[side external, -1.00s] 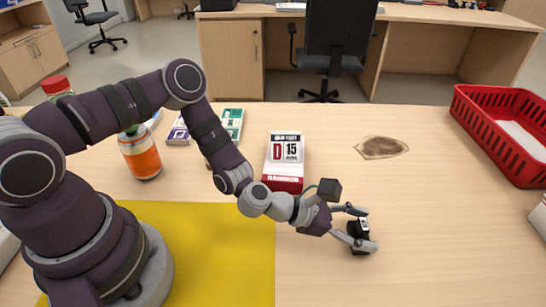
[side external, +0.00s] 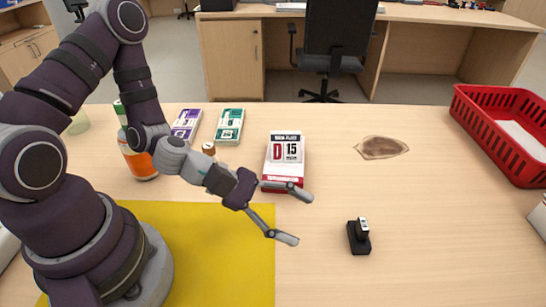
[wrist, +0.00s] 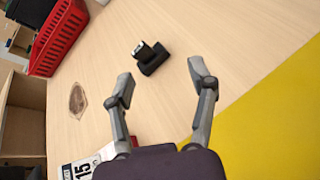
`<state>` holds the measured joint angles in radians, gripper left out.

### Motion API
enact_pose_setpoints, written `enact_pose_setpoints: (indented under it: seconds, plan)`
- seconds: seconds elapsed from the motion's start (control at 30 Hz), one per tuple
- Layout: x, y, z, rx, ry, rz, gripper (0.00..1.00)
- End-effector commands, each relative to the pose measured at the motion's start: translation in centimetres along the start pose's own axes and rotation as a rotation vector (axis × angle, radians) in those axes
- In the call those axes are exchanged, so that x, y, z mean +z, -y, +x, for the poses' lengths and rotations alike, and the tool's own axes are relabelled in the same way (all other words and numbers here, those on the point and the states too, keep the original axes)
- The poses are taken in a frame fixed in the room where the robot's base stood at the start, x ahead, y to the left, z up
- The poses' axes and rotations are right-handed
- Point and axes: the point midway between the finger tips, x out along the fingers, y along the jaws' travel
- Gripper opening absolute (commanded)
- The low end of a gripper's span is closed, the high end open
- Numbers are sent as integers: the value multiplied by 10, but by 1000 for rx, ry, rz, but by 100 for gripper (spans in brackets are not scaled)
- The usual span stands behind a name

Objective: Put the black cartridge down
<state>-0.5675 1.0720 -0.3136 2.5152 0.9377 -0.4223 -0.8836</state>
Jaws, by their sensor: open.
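The black cartridge (side external: 359,238) stands on the bare wood of the counter, right of the yellow mat. It has a black base and a smaller upper part with a pale patch. In the wrist view the cartridge (wrist: 150,58) lies beyond my fingertips, apart from them. My gripper (side external: 292,218) is open and empty, raised to the left of the cartridge near the mat's right edge. In the wrist view my gripper (wrist: 160,82) shows its two fingers spread wide with nothing between them.
A red and white calendar block (side external: 285,180) stands behind my gripper. A red basket (side external: 490,135) is at the right. A brown stain (side external: 381,147) marks the counter. An orange bottle (side external: 140,162) and two small boxes, purple (side external: 186,122) and green (side external: 230,124), are at the left. The yellow mat (side external: 225,260) lies in front.

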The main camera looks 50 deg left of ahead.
Motion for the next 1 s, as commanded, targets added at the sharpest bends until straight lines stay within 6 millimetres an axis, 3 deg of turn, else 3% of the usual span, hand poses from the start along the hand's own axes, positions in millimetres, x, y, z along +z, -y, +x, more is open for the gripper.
enact_pose_setpoints:
  seconds: [0.03,0.17,0.3,0.4,0.5,0.63,0.77,1.0]
  plan:
    - [3,3,-5,-79,-20,220,57]
    - [-2,8,-28,-325,-112,774,57]
    - [-6,-12,-74,-574,-283,1289,57]
    - [4,-33,-115,-707,-433,1552,57]
    - [20,-45,-154,-781,-562,1708,57]
    - [36,-47,-187,-810,-650,1797,57]
    - [41,-44,-200,-815,-673,1820,57]
    - [41,-44,-201,-817,-673,1820,57]
